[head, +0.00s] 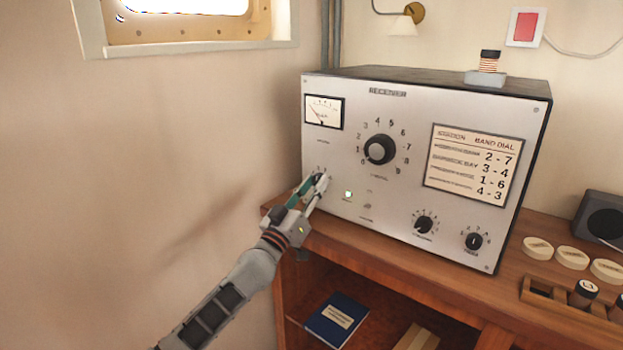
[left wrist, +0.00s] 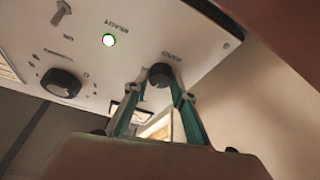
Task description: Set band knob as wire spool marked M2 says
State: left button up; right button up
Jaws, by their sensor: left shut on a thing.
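The grey receiver (head: 400,210) stands on a wooden desk. My left gripper (head: 318,183) is at the lower left of its front panel, shut on the small dark band knob, which shows between the fingertips in the left wrist view (left wrist: 160,75). The fingers hide most of this knob and its scale in the head view. A spool with orange wire and a dark top (head: 489,61) stands on a grey block on the receiver; I cannot read a mark on it. Another spool marked L1 (head: 583,291) stands in a wooden rack. My right gripper is not in view.
A printed card (head: 472,165) on the panel lists stations with 2-7, 3-4, 1-6 and 4-3. A large dial knob (head: 379,150), a green lamp (head: 348,194) and two small knobs share the panel. Several pale discs (head: 572,257) lie at right. A blue book (head: 337,320) is below.

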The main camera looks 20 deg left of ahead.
pick_arm(q)
jog(key=n+y+p, duration=0.1)
jog(key=n+p, duration=0.1)
jog(key=n+y+p, duration=0.1)
jog(key=p, duration=0.1)
jog(key=shift+d+r+n, duration=0.1)
jog(key=shift+r+n, duration=0.3)
jog(key=n+p, duration=0.1)
jog(key=n+y+p, duration=0.1)
jog(key=p, duration=0.1)
jog(key=n+y+p, duration=0.1)
jog(key=n+p, duration=0.1)
jog(key=shift+f+g, duration=0.3)
jog(key=shift+f+n, duration=0.1)
jog(key=shift+n, duration=0.2)
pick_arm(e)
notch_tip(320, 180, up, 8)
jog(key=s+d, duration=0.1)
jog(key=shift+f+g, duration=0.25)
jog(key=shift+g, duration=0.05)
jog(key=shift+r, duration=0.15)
pick_arm(q)
jog(key=o, duration=1.1)
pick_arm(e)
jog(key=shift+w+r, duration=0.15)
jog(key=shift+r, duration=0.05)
